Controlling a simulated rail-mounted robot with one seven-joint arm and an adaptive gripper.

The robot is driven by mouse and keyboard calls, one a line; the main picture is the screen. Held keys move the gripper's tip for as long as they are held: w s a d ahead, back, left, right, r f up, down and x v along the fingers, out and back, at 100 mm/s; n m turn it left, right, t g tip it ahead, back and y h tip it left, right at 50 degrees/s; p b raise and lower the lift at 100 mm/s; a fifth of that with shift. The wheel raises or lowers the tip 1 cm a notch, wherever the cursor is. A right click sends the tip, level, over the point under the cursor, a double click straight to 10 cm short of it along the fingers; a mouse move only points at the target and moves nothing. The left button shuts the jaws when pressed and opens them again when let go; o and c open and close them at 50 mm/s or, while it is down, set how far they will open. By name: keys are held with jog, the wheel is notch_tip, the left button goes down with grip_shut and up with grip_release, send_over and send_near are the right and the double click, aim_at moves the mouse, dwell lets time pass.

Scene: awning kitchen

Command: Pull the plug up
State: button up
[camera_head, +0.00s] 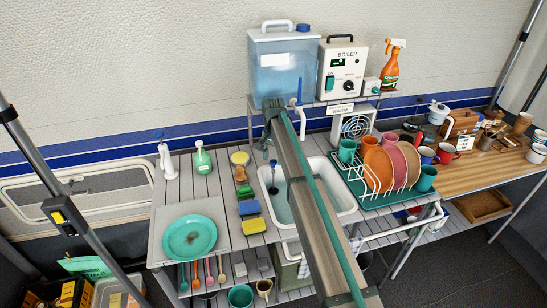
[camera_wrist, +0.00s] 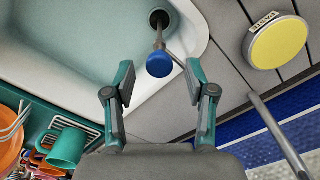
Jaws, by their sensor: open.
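The plug is a blue round knob (camera_wrist: 159,63) on a thin metal stem, rising from the dark drain hole (camera_wrist: 159,18) of the white sink (camera_wrist: 75,85). In the head view the plug's blue knob (camera_head: 273,163) shows over the sink (camera_head: 346,200), left of my arm. In the wrist view my gripper (camera_wrist: 159,72) is open, with one teal-and-grey finger on each side of the knob and a clear gap to both. Nothing is held. In the head view my arm crosses the sink and hides part of it; the gripper is hard to make out there.
A green dish rack (camera_head: 400,200) with plates and mugs stands right of the sink. Sponges (camera_head: 249,208) and a yellow round tub (camera_head: 240,158) line the left side. A water tank (camera_head: 284,65) and a boiler (camera_head: 341,68) stand on the shelf behind.

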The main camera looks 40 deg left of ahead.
jog(key=shift+f, duration=0.55)
grip_shut()
